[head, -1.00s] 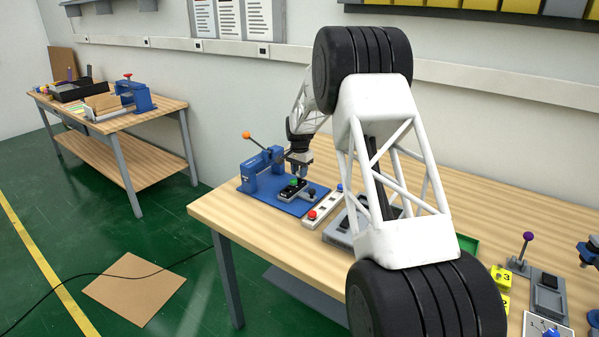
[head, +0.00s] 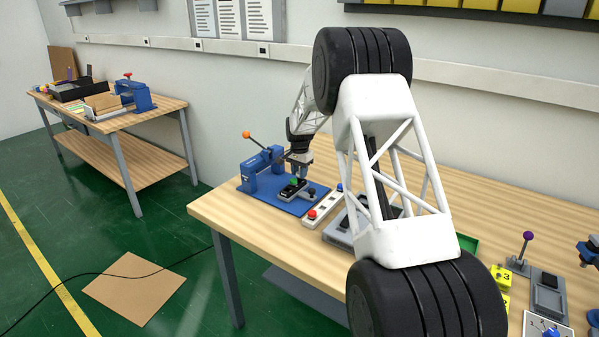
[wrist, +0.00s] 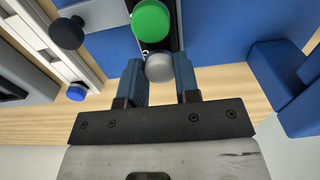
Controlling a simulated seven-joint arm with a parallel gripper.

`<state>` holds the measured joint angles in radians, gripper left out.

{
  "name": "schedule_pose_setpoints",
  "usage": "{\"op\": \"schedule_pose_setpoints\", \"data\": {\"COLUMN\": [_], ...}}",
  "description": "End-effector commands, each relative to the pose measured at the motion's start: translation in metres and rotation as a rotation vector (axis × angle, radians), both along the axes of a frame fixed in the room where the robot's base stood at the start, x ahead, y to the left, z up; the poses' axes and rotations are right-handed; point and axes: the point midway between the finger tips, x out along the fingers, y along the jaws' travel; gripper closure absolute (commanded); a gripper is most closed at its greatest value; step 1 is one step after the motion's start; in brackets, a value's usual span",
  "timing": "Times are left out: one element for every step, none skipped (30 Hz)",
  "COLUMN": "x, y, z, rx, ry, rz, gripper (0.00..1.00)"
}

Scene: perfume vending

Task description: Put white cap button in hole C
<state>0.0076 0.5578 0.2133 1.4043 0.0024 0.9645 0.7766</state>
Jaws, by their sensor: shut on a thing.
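The white cap button (wrist: 159,67) looks light grey in the wrist view. It sits between the two blue fingers of my gripper (wrist: 160,82), which is shut on it. It is at the near end of a black block (wrist: 176,42), next to a green button (wrist: 152,20). A small mark beside the cap is partly hidden, and I cannot tell whether the cap is in a hole or just above it. In the head view my gripper (head: 299,172) is low over the black block, and the cap is too small to make out.
A blue press with an orange-knobbed lever (head: 262,168) stands left of my gripper on a blue base plate (head: 306,206). A white strip with a red button (head: 312,214) lies to the right. Dark knob (wrist: 67,32) and blue button (wrist: 77,92) show in the wrist view.

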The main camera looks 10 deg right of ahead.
Motion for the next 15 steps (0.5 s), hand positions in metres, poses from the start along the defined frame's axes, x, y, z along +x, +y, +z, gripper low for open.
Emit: {"op": "schedule_pose_setpoints", "data": {"x": [0.0000, 0.0000, 0.0000, 0.0000, 0.0000, 0.0000, 0.0000, 0.0000, 0.0000, 0.0000, 0.0000, 0.0000, 0.0000, 0.0000, 0.0000], "y": [0.0000, 0.0000, 0.0000, 0.0000, 0.0000, 0.0000, 0.0000, 0.0000, 0.0000, 0.0000, 0.0000, 0.0000, 0.0000, 0.0000, 0.0000], "z": [-0.0006, -0.0009, -0.0013, -0.0016, -0.0019, -0.0023, -0.0027, -0.0030, -0.0034, -0.0036, -0.0040, -0.0044, -0.0047, -0.0050, -0.0054], "rx": [0.000, 0.000, 0.000, 0.000, 0.000, 0.000, 0.000, 0.000, 0.000, 0.000, 0.000, 0.000, 0.000, 0.000, 0.000], "ry": [0.000, 0.000, 0.000, 0.000, 0.000, 0.000, 0.000, 0.000, 0.000, 0.000, 0.000, 0.000, 0.000, 0.000, 0.000], "rz": [0.000, 0.000, 0.000, 0.000, 0.000, 0.000, 0.000, 0.000, 0.000, 0.000, 0.000, 0.000, 0.000, 0.000, 0.000], "gripper": [0.87, 0.87, 0.87, 0.87, 0.87, 0.87, 0.87, 0.87, 0.87, 0.87, 0.87, 0.87, 0.87, 0.87, 0.87]}}
